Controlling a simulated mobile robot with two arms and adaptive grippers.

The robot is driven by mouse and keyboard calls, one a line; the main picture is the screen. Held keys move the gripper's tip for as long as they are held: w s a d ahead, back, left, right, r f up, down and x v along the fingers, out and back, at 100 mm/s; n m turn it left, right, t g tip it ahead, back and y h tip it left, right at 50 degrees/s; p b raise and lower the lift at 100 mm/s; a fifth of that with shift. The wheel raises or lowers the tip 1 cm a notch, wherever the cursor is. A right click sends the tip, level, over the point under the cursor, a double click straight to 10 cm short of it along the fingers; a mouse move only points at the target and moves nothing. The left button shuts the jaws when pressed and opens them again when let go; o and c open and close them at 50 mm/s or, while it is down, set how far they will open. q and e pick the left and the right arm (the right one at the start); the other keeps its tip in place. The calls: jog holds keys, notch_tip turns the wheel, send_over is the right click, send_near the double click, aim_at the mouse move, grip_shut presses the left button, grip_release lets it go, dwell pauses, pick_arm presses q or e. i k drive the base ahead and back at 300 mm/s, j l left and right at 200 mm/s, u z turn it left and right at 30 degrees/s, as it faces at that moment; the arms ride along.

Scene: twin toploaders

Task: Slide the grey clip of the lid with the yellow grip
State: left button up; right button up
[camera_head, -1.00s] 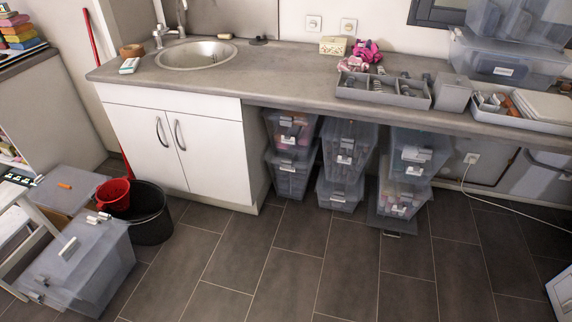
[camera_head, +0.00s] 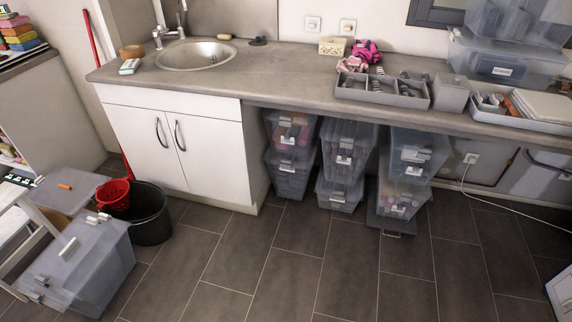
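I see no lid with a yellow grip and no grey clip that I can pick out as its own in the head view. A grey box (camera_head: 75,262) at the lower left has a closed lid with a pale handle-like piece (camera_head: 68,247) on it. Behind it is a grey flat top (camera_head: 68,196) with a small orange piece (camera_head: 64,187) on it; I cannot tell what that piece is. Neither of my grippers shows.
Stacked clear bins (camera_head: 345,145) sit under the worktop (camera_head: 290,80). A white cable (camera_head: 500,209) runs at the right. The tiled floor (camera_head: 320,265) in front is clear.

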aim_at(284, 120)
jog(key=i+z, duration=0.2)
jog(key=i, duration=0.55)
jog(key=i+j+z, duration=0.1)
jog(key=i+z, duration=0.15)
jog(key=i, duration=0.55)
